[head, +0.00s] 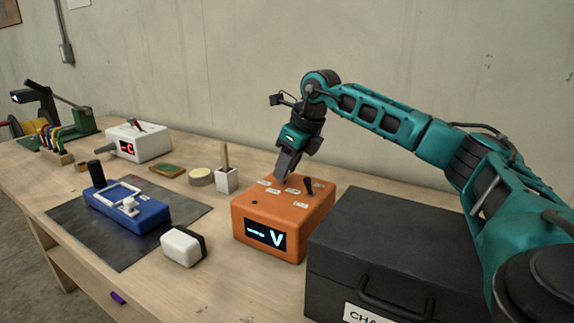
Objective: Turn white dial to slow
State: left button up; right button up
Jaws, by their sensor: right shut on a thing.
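An orange box (270,225) stands on the bench with a lit display (265,237) showing a large V on its front. Small white labels (293,191) lie on its top; their words are too small to read. My right gripper (282,177) points down onto the box top among these labels, shut on a dial there. Its fingers hide the dial, so I cannot see its colour or setting. A white knob (129,206) shows on the blue device (127,205) to the left. My left gripper is out of view.
A black case (390,240) stands close right of the orange box. The front bench is mostly clear.

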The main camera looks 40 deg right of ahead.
jog(key=c, duration=0.5)
jog(key=shift+o, duration=0.2)
jog(key=shift+a+r+m+h+p, duration=0.1)
jog(key=shift+m+h+p, duration=0.4)
jog(key=shift+m, duration=0.6)
jog(key=m+h+p, duration=0.1)
jog(key=m, duration=0.2)
jog(key=shift+a, duration=0.15)
jog(key=m+h, duration=0.1)
jog(key=m, duration=0.1)
jog(key=m+h+p, duration=0.1)
jog(key=m, duration=0.2)
jog(key=shift+w+a+m+g, duration=0.1)
jog(key=shift+a+m+g, duration=0.1)
jog(key=shift+m+g, duration=0.1)
jog(key=shift+m+p, duration=0.3)
jog(key=shift+m, duration=0.1)
